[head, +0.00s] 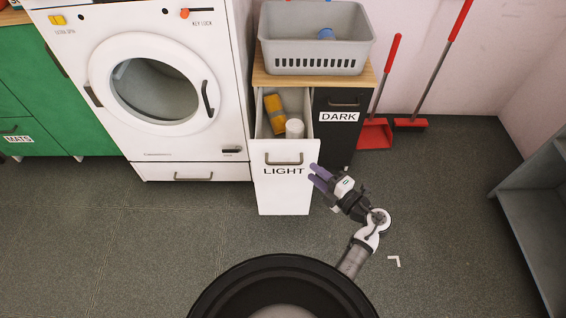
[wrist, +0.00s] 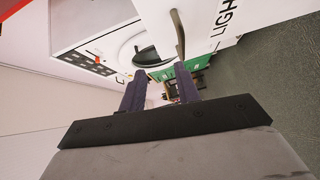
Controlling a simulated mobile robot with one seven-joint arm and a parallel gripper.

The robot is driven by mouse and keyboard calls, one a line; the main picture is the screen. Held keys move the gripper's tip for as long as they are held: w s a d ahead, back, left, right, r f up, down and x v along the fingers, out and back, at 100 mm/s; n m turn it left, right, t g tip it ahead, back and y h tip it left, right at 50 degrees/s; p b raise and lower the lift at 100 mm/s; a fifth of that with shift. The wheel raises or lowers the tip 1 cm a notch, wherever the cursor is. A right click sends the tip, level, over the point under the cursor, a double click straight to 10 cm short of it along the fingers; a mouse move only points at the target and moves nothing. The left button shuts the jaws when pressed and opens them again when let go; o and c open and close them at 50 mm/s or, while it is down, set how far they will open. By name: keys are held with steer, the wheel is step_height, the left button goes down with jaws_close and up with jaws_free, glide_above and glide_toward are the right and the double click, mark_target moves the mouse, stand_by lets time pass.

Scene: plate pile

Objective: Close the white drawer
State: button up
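The white drawer (head: 284,193), labelled LIGHT, stands pulled out from the cabinet below the wooden top. A yellow item and a white cylinder show inside it. Its dark handle (head: 284,161) is on the front near the top. My gripper (head: 316,178) is at the right edge of the drawer front, its purple fingers pointing left. In the wrist view my gripper's fingers (wrist: 160,85) are spread with a gap between them. The drawer front (wrist: 222,22) and its handle (wrist: 178,34) show ahead of and above the fingers. I cannot tell whether a finger touches the drawer.
A black drawer (head: 338,118) labelled DARK is beside it, closed. A grey basket (head: 316,60) stands on the wooden top. A white washing machine (head: 160,90) is to the left. A red dustpan (head: 375,134) and broom (head: 411,122) lean at the right.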

mark_target(283, 163)
steer(key=shift+g, duration=0.6)
steer(key=w+a+f, duration=0.1)
steer(key=w+a, duration=0.1)
steer(key=a, duration=0.1)
steer(key=w+a+f, duration=0.2)
steer(key=w+a, duration=0.1)
steer(key=w+a+f, duration=0.1)
steer(key=w+a, duration=0.1)
steer(key=a, duration=0.1)
steer(key=shift+w+a+f, duration=0.2)
steer(key=shift+a+f, duration=0.05)
steer(key=shift+a, duration=0.1)
jaws_close()
